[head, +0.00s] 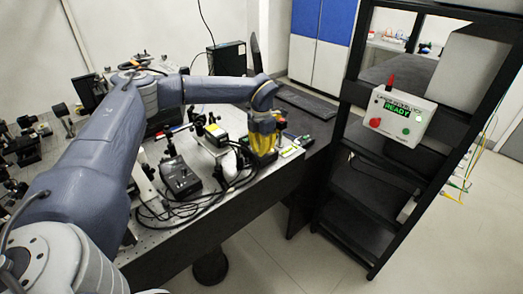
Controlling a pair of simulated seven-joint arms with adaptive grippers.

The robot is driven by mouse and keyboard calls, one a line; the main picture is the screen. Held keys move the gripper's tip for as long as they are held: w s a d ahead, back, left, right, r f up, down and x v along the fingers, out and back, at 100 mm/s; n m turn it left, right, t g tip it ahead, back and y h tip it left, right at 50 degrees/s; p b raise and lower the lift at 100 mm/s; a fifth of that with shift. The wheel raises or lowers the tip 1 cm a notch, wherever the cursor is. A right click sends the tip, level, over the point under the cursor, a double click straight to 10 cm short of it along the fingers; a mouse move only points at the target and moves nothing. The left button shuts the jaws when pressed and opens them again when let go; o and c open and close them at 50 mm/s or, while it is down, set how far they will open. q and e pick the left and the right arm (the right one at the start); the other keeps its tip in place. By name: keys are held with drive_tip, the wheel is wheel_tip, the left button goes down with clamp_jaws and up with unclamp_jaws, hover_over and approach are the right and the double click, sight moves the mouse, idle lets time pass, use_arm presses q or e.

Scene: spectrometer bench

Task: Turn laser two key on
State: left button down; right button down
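My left arm reaches across the optical bench from the left. Its yellow gripper (263,150) points down at the bench's right end, among small devices and cables. The fingertips are too small and hidden to show whether they are open or shut. I cannot make out the laser two key; the gripper may cover it. A black controller box (181,178) with cables sits on the bench, left of the gripper and apart from it. A white control box (398,118) on the black rack has a green display reading READY, a red button and a green button. My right gripper is not in view.
The perforated bench (225,196) carries several optical mounts at the left and loose black cables (158,208) in front of the gripper. A keyboard (308,103) lies behind the gripper. The black rack (362,200) stands to the right, with open floor before it.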

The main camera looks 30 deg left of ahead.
use_arm(q)
drive_tip(key=c, duration=1.6)
unclamp_jaws()
drive_tip(key=shift+r, duration=0.15)
wheel_tip(320, 180, up, 12)
drive_tip(key=shift+f, duration=0.1)
